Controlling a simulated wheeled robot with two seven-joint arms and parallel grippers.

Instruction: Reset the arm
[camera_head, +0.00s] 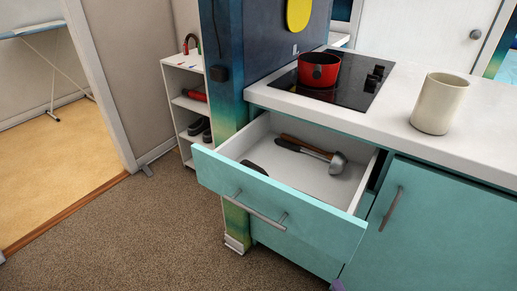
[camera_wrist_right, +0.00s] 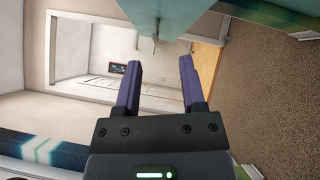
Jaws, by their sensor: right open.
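My right gripper (camera_wrist_right: 160,64) is open in the right wrist view, its two purple fingers apart with nothing between them. Only a small purple tip of it (camera_head: 337,285) shows at the bottom edge of the head view, in front of the cabinet below the drawer. My left gripper is in neither view. The teal drawer (camera_head: 280,205) is pulled open in the head view. A ladle (camera_head: 336,161) and a brown-handled utensil (camera_head: 300,146) lie inside it, with a dark object (camera_head: 254,167) near its front.
A red pot (camera_head: 318,70) stands on the black cooktop (camera_head: 345,98). A cream cup (camera_head: 439,103) stands on the white counter (camera_head: 395,125). A white shelf (camera_head: 183,115) stands behind the blue partition's left side. Carpet (camera_head: 130,245) left of the drawer is clear.

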